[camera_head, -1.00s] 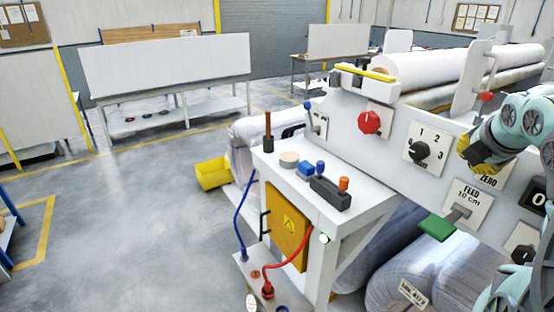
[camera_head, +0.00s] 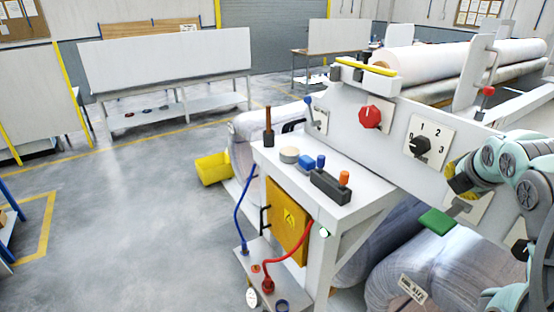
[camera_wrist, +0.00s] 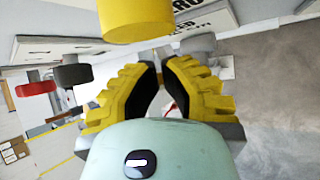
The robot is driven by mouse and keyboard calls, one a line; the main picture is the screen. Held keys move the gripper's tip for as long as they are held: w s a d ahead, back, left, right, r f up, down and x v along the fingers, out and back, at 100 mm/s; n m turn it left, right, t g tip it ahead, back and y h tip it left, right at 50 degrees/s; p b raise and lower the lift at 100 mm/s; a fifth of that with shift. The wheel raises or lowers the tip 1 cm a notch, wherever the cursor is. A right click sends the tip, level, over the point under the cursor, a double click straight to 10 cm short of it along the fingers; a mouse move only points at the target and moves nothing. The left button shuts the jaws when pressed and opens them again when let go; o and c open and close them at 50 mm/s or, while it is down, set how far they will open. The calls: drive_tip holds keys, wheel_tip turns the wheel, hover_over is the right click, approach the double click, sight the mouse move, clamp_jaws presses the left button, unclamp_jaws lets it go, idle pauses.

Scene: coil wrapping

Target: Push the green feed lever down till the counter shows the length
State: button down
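The green feed lever (camera_head: 437,223) juts from the machine's front panel and looks raised. My gripper (camera_head: 456,190) is just above it, in front of the feed plate (camera_head: 478,208), and covers part of that plate; I see no clear contact. In the wrist view the yellow fingers of my gripper (camera_wrist: 159,66) are drawn together at the tips with a narrow gap and nothing held. The green lever cannot be made out there. The counter is hidden behind my arm in the head view.
A yellow cylinder (camera_wrist: 136,22) is close to my fingers in the wrist view. A black selector (camera_head: 420,146) and red knob (camera_head: 370,116) are left on the panel. A wrapped coil (camera_head: 430,270) lies below. A white side table (camera_head: 330,205) stands left.

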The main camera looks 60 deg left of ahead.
sight(455, 196)
drive_tip(key=shift+f+b, duration=0.35)
drive_tip(key=shift+f, duration=0.55)
drive_tip(key=c, duration=1.7)
unclamp_jaws()
drive_tip(key=shift+d, duration=0.1)
clamp_jaws()
drive_tip(key=shift+s+f+b, duration=0.1)
drive_tip(key=shift+f+b, duration=0.9)
drive_tip(key=shift+b, duration=0.75)
drive_tip(key=shift+r, duration=0.1)
drive_tip(key=shift+r, duration=0.95)
